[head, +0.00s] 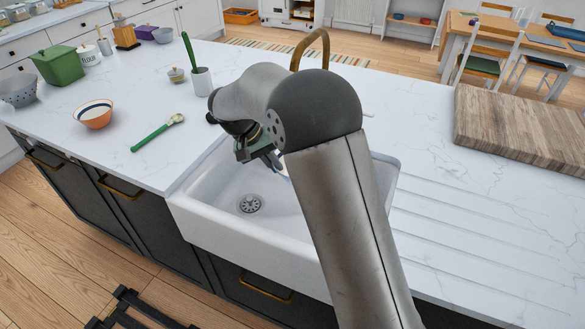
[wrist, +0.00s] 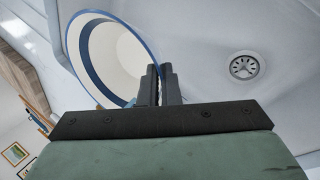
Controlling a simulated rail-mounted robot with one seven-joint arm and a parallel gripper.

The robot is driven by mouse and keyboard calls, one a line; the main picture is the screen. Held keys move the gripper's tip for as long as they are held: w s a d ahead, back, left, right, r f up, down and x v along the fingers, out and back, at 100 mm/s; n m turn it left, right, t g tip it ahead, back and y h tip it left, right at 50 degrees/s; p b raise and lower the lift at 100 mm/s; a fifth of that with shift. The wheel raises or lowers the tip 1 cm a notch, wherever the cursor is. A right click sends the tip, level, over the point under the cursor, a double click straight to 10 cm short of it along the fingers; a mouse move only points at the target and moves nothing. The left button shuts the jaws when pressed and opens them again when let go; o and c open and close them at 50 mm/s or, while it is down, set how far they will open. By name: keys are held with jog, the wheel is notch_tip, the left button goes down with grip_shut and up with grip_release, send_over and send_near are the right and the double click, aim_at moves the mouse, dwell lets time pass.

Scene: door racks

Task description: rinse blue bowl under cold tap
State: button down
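The blue bowl (wrist: 113,62) shows in the wrist view, cream inside with a blue band and a blue rim. My gripper (wrist: 160,75) is shut on its right edge, the fingers nearly together with the rim between them. In the head view my gripper (head: 262,157) is over the sink (head: 225,185), and my arm hides nearly all of the bowl. The brass tap (head: 312,42) arches up behind my arm; its lower part and outlet are hidden. I see no running water.
The drain (head: 250,204) is clear, and it also shows in the wrist view (wrist: 244,67). An orange bowl (head: 93,114), a green-handled utensil (head: 157,132) and a utensil cup (head: 201,80) stand left of the sink. A wooden board (head: 520,122) lies at the right.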

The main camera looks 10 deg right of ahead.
jog(key=shift+d, duration=0.3)
jog(key=shift+s+d+f+b, duration=0.15)
jog(key=shift+s+b, duration=0.65)
jog(key=shift+s, duration=0.6)
jog(key=s, duration=0.1)
jog(key=s+b, duration=0.1)
jog(key=s, duration=0.1)
jog(key=s+b, duration=0.1)
jog(key=s, duration=0.1)
jog(key=shift+d, duration=0.3)
jog(key=shift+r, duration=0.2)
jog(key=s+r+p, duration=0.1)
jog(key=s+r, duration=0.3)
jog(key=s, duration=0.1)
jog(key=shift+d, duration=0.3)
dwell(0.7)
